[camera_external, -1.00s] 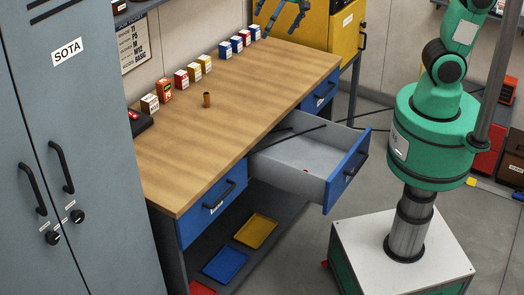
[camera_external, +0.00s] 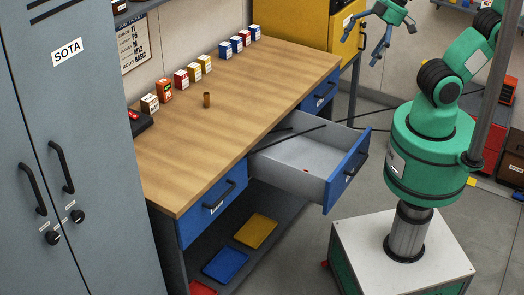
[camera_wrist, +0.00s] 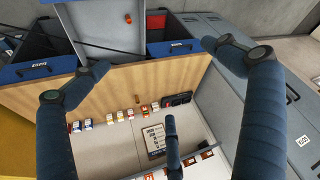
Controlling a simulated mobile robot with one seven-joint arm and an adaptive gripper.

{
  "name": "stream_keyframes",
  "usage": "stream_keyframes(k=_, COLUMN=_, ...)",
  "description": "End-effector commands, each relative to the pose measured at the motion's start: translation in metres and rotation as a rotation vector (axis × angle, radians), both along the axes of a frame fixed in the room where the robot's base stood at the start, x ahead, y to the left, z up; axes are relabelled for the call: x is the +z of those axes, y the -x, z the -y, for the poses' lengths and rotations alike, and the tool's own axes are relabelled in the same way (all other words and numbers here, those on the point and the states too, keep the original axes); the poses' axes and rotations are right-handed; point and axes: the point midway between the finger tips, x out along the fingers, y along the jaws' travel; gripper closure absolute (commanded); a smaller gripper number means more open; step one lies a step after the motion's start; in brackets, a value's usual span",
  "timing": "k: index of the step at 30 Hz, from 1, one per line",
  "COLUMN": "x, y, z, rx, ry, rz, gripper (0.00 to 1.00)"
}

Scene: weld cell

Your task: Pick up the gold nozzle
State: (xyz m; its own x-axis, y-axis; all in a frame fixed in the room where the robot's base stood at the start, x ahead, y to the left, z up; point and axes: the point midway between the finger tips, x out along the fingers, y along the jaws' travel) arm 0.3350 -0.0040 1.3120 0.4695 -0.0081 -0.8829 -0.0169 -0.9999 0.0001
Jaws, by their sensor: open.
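A small brownish-gold cylinder, taken as the gold nozzle (camera_external: 207,100), stands upright on the wooden workbench (camera_external: 250,110), in front of the row of small boxes. It also shows as a small upright piece in the wrist view (camera_wrist: 137,98). My gripper (camera_external: 382,38) is at the upper right of the external view, raised and well away from the nozzle. In the wrist view its three dark blue fingers (camera_wrist: 160,77) are spread wide with nothing between them.
Several small coloured boxes (camera_external: 184,78) line the back of the bench. An open drawer (camera_external: 285,160) juts out at the front, with a small red thing (camera_external: 306,170) inside. A grey locker (camera_external: 30,120) stands left, a yellow cabinet (camera_external: 290,22) behind. The bench around the nozzle is clear.

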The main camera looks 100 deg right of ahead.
Motion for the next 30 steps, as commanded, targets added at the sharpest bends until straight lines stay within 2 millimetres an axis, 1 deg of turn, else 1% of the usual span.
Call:
stream_keyframes(k=3, x=-0.0041, y=0.0073, z=-0.0033, rx=0.015, ry=0.0, rz=0.003, gripper=0.0)
stream_keyframes(k=11, x=-0.0039, y=0.0082, z=-0.0037, rx=0.018, ry=0.001, rz=0.003, gripper=0.0)
stream_keyframes(k=12, x=-0.0039, y=0.0082, z=-0.0037, rx=0.018, ry=0.001, rz=0.003, gripper=0.04)
stream_keyframes(k=14, x=-0.0039, y=0.0081, z=-0.0037, rx=0.017, ry=0.0, rz=0.003, gripper=0.16)
stream_keyframes(k=15, x=-0.0039, y=0.0081, z=-0.0037, rx=0.017, ry=0.0, rz=0.003, gripper=0.24)
stream_keyframes(k=17, x=-0.0038, y=0.008, z=-0.0037, rx=0.017, ry=0.0, rz=0.003, gripper=0.36)
stream_keyframes(k=18, x=-0.0038, y=0.008, z=-0.0036, rx=0.017, ry=0.0, rz=0.003, gripper=0.44)
stream_keyframes(k=20, x=-0.0039, y=0.0079, z=-0.0036, rx=0.017, ry=0.0, rz=0.003, gripper=0.56)
stream_keyframes(k=21, x=-0.0039, y=0.0079, z=-0.0036, rx=0.017, ry=0.0, rz=0.003, gripper=0.57)
stream_keyframes(k=30, x=-0.0032, y=0.0071, z=-0.0034, rx=0.017, ry=0.0, rz=0.002, gripper=0.57)
